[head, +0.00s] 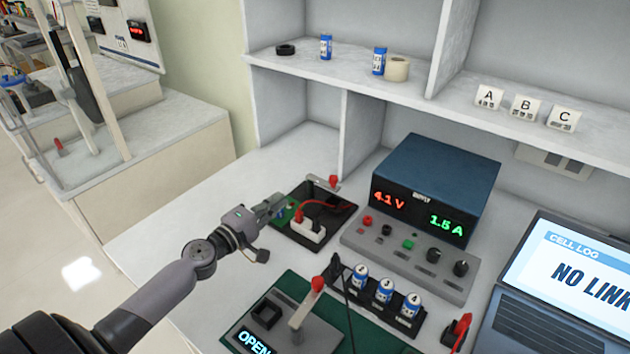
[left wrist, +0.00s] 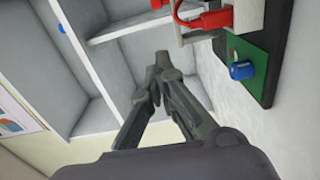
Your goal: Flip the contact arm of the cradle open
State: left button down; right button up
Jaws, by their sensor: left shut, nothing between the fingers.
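A black cradle base (head: 337,222) stands on the bench left of the power supply. It bears a green board, a white block (head: 308,228) with a red cable, and a grey bar ending in a red knob (head: 333,181). My left gripper (head: 277,203) is shut and empty at the base's left side; I cannot tell from the head view if it touches. In the left wrist view its closed fingers (left wrist: 160,65) are apart from the green board (left wrist: 247,58), which carries a blue part (left wrist: 242,70). A red plug (left wrist: 212,19) shows there too. My right gripper is out of view.
A blue supply (head: 435,185) reads 4.1 V and 1.5 A. In front, a grey unit (head: 290,325) showing OPEN has a red-tipped lever (head: 306,303). A black rack (head: 408,321) holds cells. A laptop (head: 565,285) is at right. Bench is clear left of the cradle.

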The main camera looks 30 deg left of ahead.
pick_arm(q)
jog(key=w+d+p, duration=0.1)
jog(key=w+d, duration=0.3)
jog(key=w, duration=0.8)
jog(key=shift+d+f+p, duration=0.15)
jog(key=shift+d+p, duration=0.15)
jog(key=shift+w+d+n+y+p, duration=0.1)
jog(key=shift+d+n+y+p, duration=0.1)
jog(key=shift+n+y+p, duration=0.25)
